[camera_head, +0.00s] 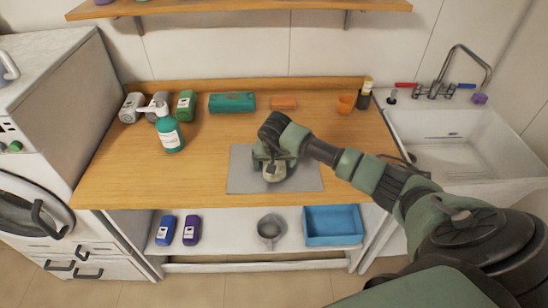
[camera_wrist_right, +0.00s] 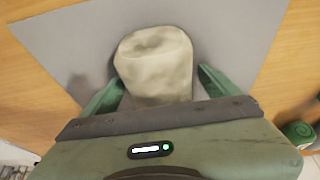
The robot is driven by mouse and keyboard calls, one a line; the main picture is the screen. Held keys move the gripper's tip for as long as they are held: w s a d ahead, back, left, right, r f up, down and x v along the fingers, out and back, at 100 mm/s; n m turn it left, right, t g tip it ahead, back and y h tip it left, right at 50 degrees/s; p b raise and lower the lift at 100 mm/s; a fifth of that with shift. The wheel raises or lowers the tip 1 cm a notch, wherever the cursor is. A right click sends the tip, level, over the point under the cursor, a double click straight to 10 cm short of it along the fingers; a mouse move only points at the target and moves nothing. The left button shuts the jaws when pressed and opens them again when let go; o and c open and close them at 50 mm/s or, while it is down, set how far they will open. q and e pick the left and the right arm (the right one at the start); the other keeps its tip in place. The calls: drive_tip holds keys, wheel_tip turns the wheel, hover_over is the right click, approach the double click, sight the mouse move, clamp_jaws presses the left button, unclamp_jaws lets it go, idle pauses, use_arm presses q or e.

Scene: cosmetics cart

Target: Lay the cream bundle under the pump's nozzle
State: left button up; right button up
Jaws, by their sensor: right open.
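The cream bundle (camera_head: 275,177) sits on the grey mat (camera_head: 308,180) at the middle of the wooden counter. My right gripper (camera_head: 268,165) is over it and hides part of it. In the right wrist view the bundle (camera_wrist_right: 155,60) lies between the two spread fingers of the right gripper (camera_wrist_right: 162,82), with a visible gap at the right finger; contact at the left finger is unclear. The teal pump bottle (camera_head: 170,138) stands upright to the left of the mat, its white nozzle (camera_head: 151,107) pointing left. My left gripper is not in view.
Grey bottles (camera_head: 131,107) and a green bottle (camera_head: 185,104) stand behind the pump. A teal case (camera_head: 232,102), an orange block (camera_head: 283,102) and an orange cup (camera_head: 345,104) line the back. A sink (camera_head: 450,140) is at right. The counter between pump and mat is clear.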

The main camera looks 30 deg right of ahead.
drive_tip(key=c, duration=1.8)
